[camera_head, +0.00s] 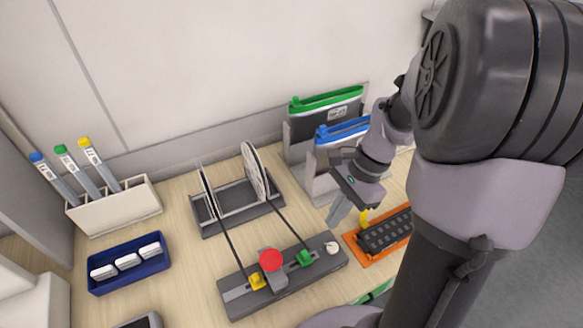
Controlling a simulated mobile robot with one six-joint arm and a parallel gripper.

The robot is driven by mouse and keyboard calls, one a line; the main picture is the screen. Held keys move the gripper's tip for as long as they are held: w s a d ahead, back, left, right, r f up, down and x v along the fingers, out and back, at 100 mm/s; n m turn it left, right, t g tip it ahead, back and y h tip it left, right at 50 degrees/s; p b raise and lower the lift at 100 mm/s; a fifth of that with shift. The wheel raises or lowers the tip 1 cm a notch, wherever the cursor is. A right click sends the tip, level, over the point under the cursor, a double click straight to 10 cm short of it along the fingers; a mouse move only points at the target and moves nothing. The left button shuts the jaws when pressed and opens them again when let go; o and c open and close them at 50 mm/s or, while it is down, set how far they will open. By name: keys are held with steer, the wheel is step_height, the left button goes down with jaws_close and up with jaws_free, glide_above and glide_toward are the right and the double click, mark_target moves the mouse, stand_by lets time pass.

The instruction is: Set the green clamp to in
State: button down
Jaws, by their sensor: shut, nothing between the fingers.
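The green clamp (304,259) is a small green block on the right half of a dark grey bar fixture (240,304). A dark line runs down to it from the right-hand reel. I cannot tell from this view whether it is set in or out. My gripper (335,220) is shut and empty. It points down, above and to the right of the green clamp and apart from it.
The fixture also bears a yellow clamp (257,281), a red knob (271,260) and a small white knob (332,247). Behind it is a rack (212,230) with two reels. An orange tray (367,262) lies to the right, and a blue tray (128,281) to the left.

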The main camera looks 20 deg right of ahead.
mark_target(310, 255)
steer(key=b+x, duration=0.4)
steer(key=x, duration=0.6)
steer(key=shift+b, duration=0.4)
steer(key=shift+r, duration=0.1)
steer(key=shift+a, duration=0.1)
